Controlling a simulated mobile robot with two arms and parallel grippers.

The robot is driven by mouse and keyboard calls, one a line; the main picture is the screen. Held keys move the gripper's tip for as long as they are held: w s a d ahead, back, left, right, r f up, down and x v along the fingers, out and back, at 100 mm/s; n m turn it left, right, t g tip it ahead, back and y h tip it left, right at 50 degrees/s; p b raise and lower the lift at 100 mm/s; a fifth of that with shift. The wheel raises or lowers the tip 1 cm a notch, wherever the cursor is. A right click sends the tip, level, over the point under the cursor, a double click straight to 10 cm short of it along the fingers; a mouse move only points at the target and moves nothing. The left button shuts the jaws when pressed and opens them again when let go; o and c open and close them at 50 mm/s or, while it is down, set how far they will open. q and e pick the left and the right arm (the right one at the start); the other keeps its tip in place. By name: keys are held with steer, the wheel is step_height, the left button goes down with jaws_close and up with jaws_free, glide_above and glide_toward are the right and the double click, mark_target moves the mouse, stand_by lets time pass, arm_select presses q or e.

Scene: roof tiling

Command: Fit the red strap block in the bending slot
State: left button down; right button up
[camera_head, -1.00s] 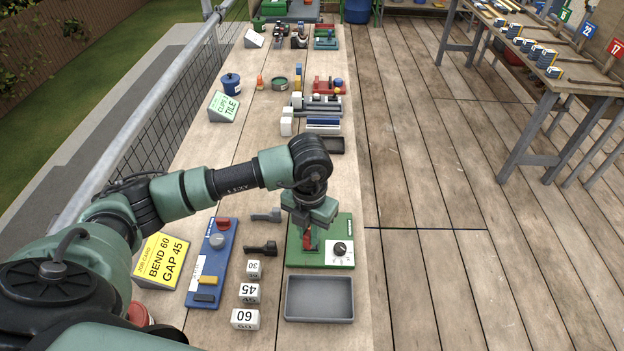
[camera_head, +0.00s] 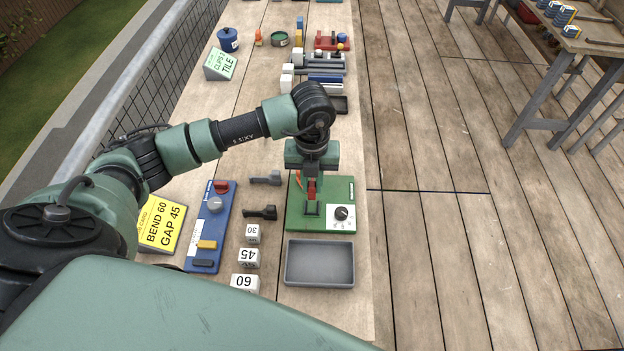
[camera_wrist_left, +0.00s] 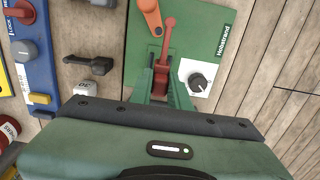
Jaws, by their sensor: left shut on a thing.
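The red strap block (camera_head: 311,190) is between the fingers of my left gripper (camera_head: 312,182), over the green bending board (camera_head: 341,191). It also shows as a red piece (camera_wrist_left: 161,77) between the green fingers in the left wrist view. My right gripper is out of view.
A grey tray (camera_head: 320,283) sits in front of the board. White cubes marked 30 (camera_head: 252,233), 45 (camera_head: 249,258) and 60 (camera_head: 245,284) stand left of it. Further left are a blue board (camera_head: 207,237) and a yellow job card (camera_head: 163,225).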

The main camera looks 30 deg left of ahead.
mark_target(312, 195)
arm_select(q)
steer(key=shift+f+b, duration=1.45)
steer(key=shift+f, duration=0.75)
steer(key=shift+f+b, duration=0.5)
steer(key=shift+b, duration=0.15)
steer(key=c, duration=1.3)
jaws_free()
steer(key=shift+o, duration=0.2)
steer(key=shift+r, duration=0.1)
